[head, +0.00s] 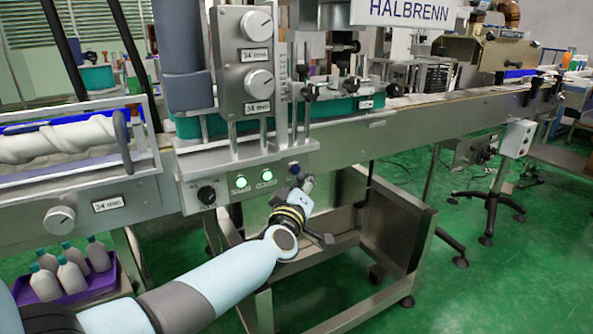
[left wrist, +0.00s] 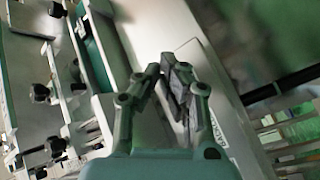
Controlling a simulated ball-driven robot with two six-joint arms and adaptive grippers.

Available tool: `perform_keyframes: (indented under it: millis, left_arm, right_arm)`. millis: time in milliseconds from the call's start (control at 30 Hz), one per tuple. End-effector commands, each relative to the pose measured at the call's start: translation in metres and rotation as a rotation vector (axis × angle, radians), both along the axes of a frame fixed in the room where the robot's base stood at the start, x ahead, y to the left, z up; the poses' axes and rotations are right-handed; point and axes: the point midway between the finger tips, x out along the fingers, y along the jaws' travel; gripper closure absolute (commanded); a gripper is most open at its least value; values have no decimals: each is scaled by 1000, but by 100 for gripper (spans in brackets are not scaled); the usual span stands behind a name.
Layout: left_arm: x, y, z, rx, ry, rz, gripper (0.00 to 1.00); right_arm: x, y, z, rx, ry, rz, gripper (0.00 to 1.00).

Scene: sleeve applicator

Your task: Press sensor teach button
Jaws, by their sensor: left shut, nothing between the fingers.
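My left gripper (head: 307,183) reaches up to the front of the steel machine, just right of the lit panel buttons. Its fingers are shut and empty. In the left wrist view the closed fingertips (left wrist: 172,72) meet in front of a pale metal surface. A small dark blue part (head: 294,168) sits on the machine front right beside the fingertips; I cannot tell whether they touch. I cannot make out which part is the sensor or its teach button. My right gripper is not in view.
An open steel bin (head: 395,225) stands below the conveyor (head: 450,110). Black clamp knobs (left wrist: 40,93) show in the left wrist view. A purple crate (head: 103,283) holds several bottles.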

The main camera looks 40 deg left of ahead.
Motion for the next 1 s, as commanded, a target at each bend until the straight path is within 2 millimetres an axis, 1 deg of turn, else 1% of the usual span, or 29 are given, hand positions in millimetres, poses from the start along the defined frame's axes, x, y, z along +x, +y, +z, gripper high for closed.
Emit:
perform_keyframes:
  millis: [167, 600, 700, 1000]
  left_arm:
    - [-2, -5, 0, -1, 1, 0, 100]
    - [-18, -43, 0, -1, 1, 0, 100]
    - [-19, -46, 0, 0, 1, 1, 100]
    - [-19, -46, 0, 0, 1, -1, 100]
  right_arm:
    - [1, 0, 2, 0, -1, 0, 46]
    - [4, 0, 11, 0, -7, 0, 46]
    - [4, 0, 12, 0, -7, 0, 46]
    - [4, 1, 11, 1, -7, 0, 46]
